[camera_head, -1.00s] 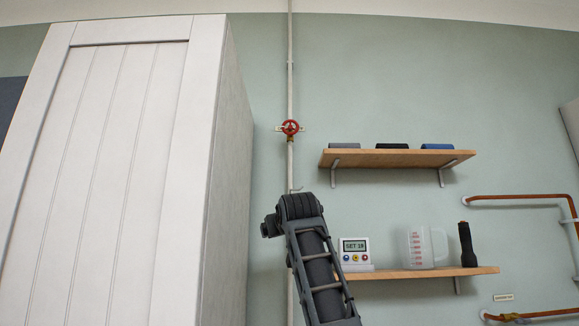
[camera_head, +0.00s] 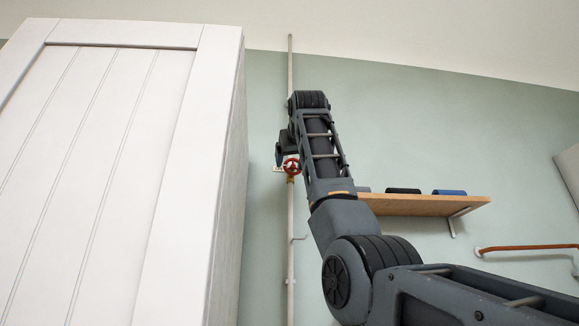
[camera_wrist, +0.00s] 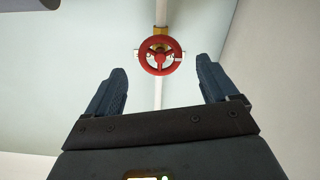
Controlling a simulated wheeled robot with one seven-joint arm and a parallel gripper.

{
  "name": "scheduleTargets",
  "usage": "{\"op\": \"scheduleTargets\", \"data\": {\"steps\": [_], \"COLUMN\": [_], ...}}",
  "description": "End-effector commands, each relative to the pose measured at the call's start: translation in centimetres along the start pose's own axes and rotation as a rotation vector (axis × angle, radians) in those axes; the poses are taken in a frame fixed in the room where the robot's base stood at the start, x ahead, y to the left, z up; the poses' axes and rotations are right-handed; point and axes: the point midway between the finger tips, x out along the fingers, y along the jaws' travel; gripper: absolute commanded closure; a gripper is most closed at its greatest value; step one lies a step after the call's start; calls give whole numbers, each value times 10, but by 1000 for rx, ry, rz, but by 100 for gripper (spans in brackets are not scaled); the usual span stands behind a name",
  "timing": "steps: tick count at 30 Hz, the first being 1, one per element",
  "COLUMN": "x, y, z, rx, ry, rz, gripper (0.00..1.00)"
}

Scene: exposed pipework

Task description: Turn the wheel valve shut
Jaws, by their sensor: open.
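The wheel valve is a small red handwheel (camera_head: 291,166) on a thin white vertical pipe, with a brass-coloured body. In the head view my arm partly covers its right side. In the wrist view the red wheel (camera_wrist: 160,55) faces me, upper centre, beyond the fingertips and between their lines. My gripper (camera_wrist: 160,80) is open and empty, its two dark fingers apart, not touching the wheel. In the head view the gripper (camera_head: 281,154) shows small and partly hidden, close to the wheel in the picture.
A tall white cabinet (camera_head: 120,170) stands close on the left of the pipe (camera_head: 291,230). A wooden shelf (camera_head: 425,205) with rolled dark and blue items (camera_head: 450,192) is on the wall to the right.

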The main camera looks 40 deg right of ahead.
Motion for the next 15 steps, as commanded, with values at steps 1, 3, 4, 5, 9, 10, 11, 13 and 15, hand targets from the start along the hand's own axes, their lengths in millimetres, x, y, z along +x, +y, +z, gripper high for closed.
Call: {"op": "scheduleTargets", "data": {"steps": [1,3,4,5,9,10,11,13,15], "x": [9,20,25,29,45,48,50,54,55], "y": [1,1,1,0,0,0,0,0,0], "z": [-3,-3,-3,-3,-2,-2,-2,-1,0], "rx": [-1,-2,-1,-1,0,0,0,0,0], "ry": [-4,-4,-3,-4,-1,-2,-2,0,0], "rz": [0,0,0,-1,0,0,-1,-1,-1], "gripper": [13,13,13,13,13,13,13,13,13]}}
